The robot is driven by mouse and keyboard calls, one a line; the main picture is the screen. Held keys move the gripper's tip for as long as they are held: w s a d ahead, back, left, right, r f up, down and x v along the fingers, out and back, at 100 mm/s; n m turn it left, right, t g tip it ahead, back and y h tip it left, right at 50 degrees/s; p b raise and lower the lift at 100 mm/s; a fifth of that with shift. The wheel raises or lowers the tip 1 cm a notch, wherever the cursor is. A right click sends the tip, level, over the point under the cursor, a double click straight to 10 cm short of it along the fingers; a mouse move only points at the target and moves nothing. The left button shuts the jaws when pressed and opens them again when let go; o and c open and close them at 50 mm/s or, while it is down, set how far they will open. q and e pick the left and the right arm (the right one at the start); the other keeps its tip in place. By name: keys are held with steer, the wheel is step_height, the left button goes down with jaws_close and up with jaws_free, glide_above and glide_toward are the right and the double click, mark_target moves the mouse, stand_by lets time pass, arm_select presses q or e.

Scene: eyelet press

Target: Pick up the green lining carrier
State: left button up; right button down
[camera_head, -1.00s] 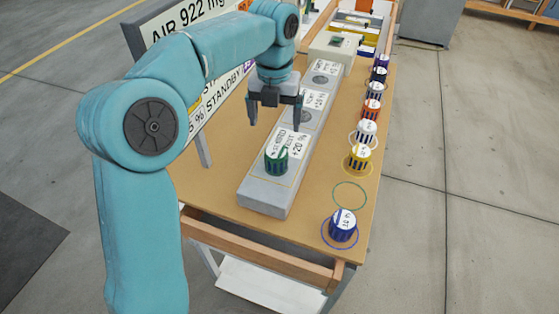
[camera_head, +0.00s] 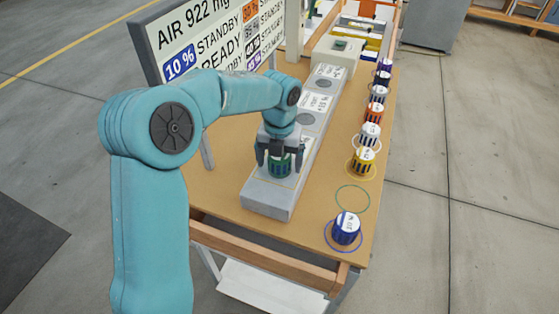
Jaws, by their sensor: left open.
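The green lining carrier (camera_head: 280,166) stands upright on the near end of the long grey block (camera_head: 268,203). My left gripper (camera_head: 280,167) is directly over it, pointing down, with its open fingers on either side of the carrier. The gripper hides the carrier's top. I cannot tell whether the fingers touch it. My right gripper is not in view.
Several other carriers stand in a row along the table's right side, the nearest a blue one (camera_head: 346,229). An empty green ring (camera_head: 352,199) lies behind it. A sign board (camera_head: 215,45) stands at the table's left edge. Bare wood lies left of the block.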

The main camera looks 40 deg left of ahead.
arm_select(q)
steer(key=shift+w+a+f, duration=0.1)
steer(key=shift+w+f, duration=0.05)
steer(key=shift+w, duration=0.05)
steer(key=c, duration=1)
steer(key=shift+c, duration=1.2)
